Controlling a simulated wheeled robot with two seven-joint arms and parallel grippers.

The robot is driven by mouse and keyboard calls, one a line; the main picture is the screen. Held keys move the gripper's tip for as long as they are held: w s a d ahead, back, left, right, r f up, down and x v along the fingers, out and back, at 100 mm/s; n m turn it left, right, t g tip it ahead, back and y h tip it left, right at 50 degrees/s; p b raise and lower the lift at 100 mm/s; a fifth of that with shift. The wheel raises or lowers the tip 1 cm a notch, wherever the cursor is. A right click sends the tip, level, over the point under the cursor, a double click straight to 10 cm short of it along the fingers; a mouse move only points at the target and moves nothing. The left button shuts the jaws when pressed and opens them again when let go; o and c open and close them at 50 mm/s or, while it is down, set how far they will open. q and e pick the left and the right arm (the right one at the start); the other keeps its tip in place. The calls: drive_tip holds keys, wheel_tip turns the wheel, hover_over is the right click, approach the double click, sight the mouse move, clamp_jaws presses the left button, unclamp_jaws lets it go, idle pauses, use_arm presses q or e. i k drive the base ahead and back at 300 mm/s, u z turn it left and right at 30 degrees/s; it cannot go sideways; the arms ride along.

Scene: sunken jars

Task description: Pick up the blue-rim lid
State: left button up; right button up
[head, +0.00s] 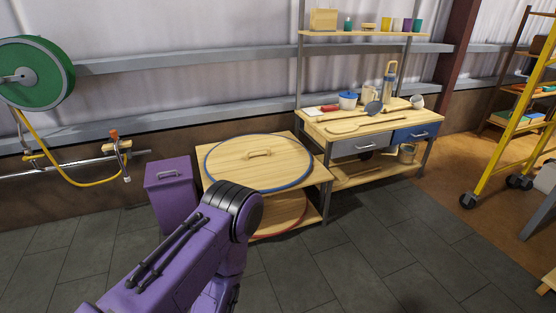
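The blue-rim lid (228,163) is a large round wooden lid with a blue edge. It lies flat on the top of a low wooden stand (318,174) in front of the wall. A wooden bar handle (259,153) sits at its middle. A purple arm of mine reaches in from the bottom, its black-banded joint in front of the stand's lower left. It hides part of the stand. No gripper fingers show in the head view.
A red-rim lid (283,214) lies on the stand's lower shelf. A purple bin (171,190) stands left of the stand. A workbench (380,121) with utensils and drawers is to the right, and a yellow ladder (510,110) beyond. The grey floor in front is clear.

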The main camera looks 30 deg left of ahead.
sight(262, 162)
drive_tip(key=z, duration=0.15)
drive_tip(key=i, duration=1.4)
drive_tip(key=u, duration=0.35)
drive_tip(key=i, duration=0.85)
drive_tip(key=u, duration=1.45)
drive_tip(key=i, duration=0.75)
drive_tip(key=u, duration=0.95)
drive_tip(key=i, duration=0.55)
drive_tip(key=z, duration=0.1)
